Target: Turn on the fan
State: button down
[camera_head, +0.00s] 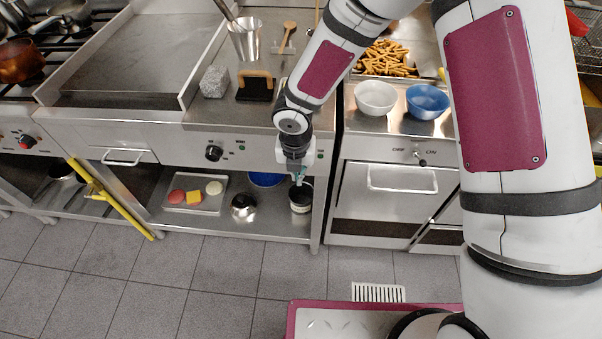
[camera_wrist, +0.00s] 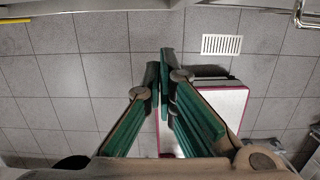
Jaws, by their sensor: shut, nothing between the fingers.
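No fan that I can make out shows in either view. A small switch (camera_head: 421,160) marked OFF and ON is on the steel front panel under the bowls at the right; its exact position is too small to tell. My gripper (camera_head: 298,178) points down in front of the counter, left of the switch and lower than it, apart from it. In the wrist view my gripper (camera_wrist: 160,72) has its green-padded fingers together at the tips, with nothing between them, above the tiled floor.
A black knob (camera_head: 213,153) is on the griddle front. A white bowl (camera_head: 375,98) and a blue bowl (camera_head: 428,101) stand on the counter before fries (camera_head: 388,58). A handle (camera_head: 402,180) juts out below the switch. Pots and a food tray (camera_head: 207,207) are on the lower shelf.

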jog(key=s+r, duration=0.3)
jog(key=r, duration=0.4)
jog(key=shift+r+p, duration=0.3)
jog(key=shift+p, duration=0.05)
jog(key=shift+a, duration=0.1)
jog(key=s+d+r+m+t+h, duration=0.2)
jog(key=s+d+r+m+h, duration=0.1)
jog(key=d+r+m, duration=1.35)
jog(key=s+d+r+m+y, duration=0.1)
jog(key=s+d+r+m, duration=0.1)
jog(key=s+m, duration=0.3)
jog(key=s+d+r+m+y, duration=0.1)
jog(key=s+d+r+m, duration=0.1)
jog(key=s+r+m, duration=0.3)
jog(key=s+d+r+m+t+y, duration=0.1)
jog(key=s+d+r+m, duration=0.1)
jog(key=s+m, duration=0.4)
jog(key=r+m, duration=0.1)
jog(key=m, duration=0.2)
jog(key=shift+d+r, duration=0.25)
jog(key=shift+r, duration=0.1)
